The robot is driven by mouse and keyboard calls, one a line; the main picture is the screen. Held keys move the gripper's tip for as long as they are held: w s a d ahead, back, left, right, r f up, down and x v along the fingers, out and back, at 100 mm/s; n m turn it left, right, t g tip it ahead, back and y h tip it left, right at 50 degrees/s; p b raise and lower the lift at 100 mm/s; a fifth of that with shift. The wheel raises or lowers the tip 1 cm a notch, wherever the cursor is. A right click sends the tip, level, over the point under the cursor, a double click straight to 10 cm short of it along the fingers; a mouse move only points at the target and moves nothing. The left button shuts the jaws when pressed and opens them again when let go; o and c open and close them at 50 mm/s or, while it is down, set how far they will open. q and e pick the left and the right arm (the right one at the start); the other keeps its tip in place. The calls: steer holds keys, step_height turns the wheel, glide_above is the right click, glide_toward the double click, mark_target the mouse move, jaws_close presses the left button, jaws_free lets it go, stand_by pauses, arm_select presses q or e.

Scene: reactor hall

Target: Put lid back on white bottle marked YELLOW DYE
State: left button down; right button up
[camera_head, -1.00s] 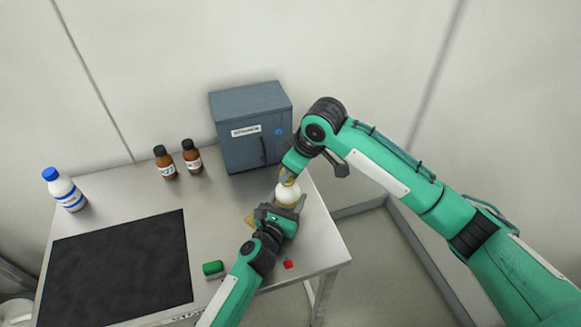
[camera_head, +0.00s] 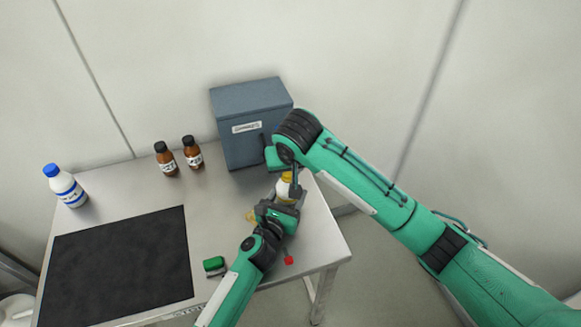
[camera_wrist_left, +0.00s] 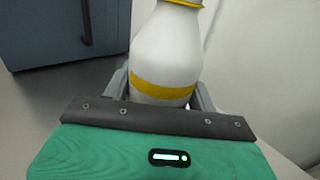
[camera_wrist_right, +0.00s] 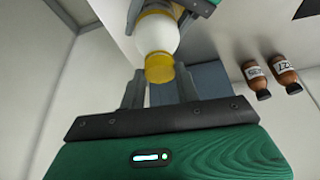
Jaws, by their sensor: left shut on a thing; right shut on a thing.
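The white bottle (camera_head: 285,190) with a yellow band stands near the table's right side. My left gripper (camera_head: 281,203) is shut around its body, also seen in the left wrist view (camera_wrist_left: 165,98). The yellow lid (camera_wrist_right: 159,67) is at the bottle's mouth, in line with the neck. My right gripper (camera_wrist_right: 159,88) is shut on this lid, one finger on each side. In the head view my right gripper (camera_head: 292,180) is at the bottle top, partly hiding it. I cannot tell how tightly the lid sits. The bottle's marking is not readable.
A grey cabinet (camera_head: 250,125) stands behind the bottle. Two brown bottles (camera_head: 166,160) and a blue-capped white bottle (camera_head: 64,186) stand further left. A black mat (camera_head: 118,265) covers the front left. A green block (camera_head: 214,265) and a small red piece (camera_head: 288,260) lie near the front edge.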

steer(key=m, duration=0.2)
steer(key=m+h, duration=0.2)
steer(key=m, duration=0.1)
steer(key=shift+a+m, duration=0.3)
steer(key=shift+a, duration=0.05)
steer(key=shift+d+m+h, duration=0.1)
steer(key=shift+m+h, duration=0.3)
steer(key=shift+m, duration=0.2)
steer(key=o, duration=0.9)
steer(key=shift+w+r, duration=0.15)
steer(key=shift+r, duration=2.1)
steer(key=shift+c, duration=0.2)
